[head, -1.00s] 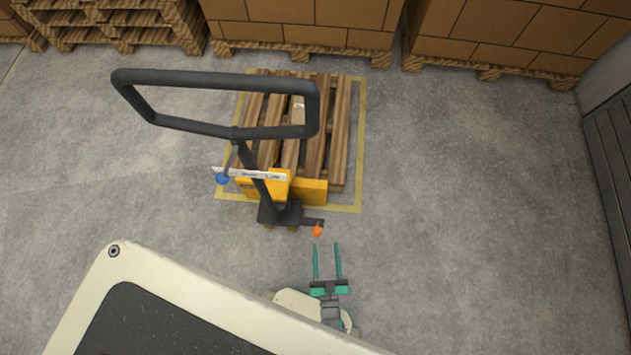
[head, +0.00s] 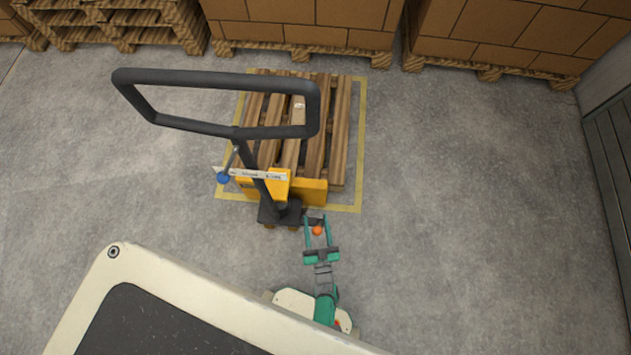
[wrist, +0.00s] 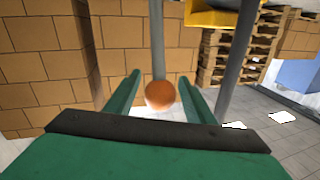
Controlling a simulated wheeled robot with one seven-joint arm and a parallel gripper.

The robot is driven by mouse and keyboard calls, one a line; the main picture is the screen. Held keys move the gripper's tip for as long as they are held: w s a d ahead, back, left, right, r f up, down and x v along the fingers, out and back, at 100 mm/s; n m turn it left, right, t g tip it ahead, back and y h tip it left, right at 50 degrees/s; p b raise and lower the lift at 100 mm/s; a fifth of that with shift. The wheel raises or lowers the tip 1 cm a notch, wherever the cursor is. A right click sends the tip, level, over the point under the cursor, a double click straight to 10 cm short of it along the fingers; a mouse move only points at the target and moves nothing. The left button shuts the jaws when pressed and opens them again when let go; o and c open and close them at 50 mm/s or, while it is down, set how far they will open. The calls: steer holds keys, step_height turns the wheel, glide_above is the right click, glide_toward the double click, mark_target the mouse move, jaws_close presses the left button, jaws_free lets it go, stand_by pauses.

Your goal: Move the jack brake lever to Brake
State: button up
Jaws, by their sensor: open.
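The pallet jack has a black loop handle (head: 218,78) and a yellow body (head: 311,192). A small orange ball knob (head: 317,230) sits at the end of a short dark arm low on the jack's right side. In the wrist view the orange knob (wrist: 160,96) lies between my fingers, with a grey rod behind it. A blue knob (head: 223,178) sits at the left by a white lettered plate (head: 262,174), too small to read. My gripper (head: 317,217) is open, its teal fingers on either side of the orange knob. I cannot tell whether they touch it.
A wooden pallet (head: 342,135) lies inside a yellow floor outline (head: 362,150) behind the jack. Stacked boxes (head: 310,15) and empty pallets (head: 125,25) line the back. The grey floor (head: 470,200) to the right is clear.

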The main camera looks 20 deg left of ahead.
steer(key=shift+w+a, duration=0.4)
steer(key=shift+w, duration=0.2)
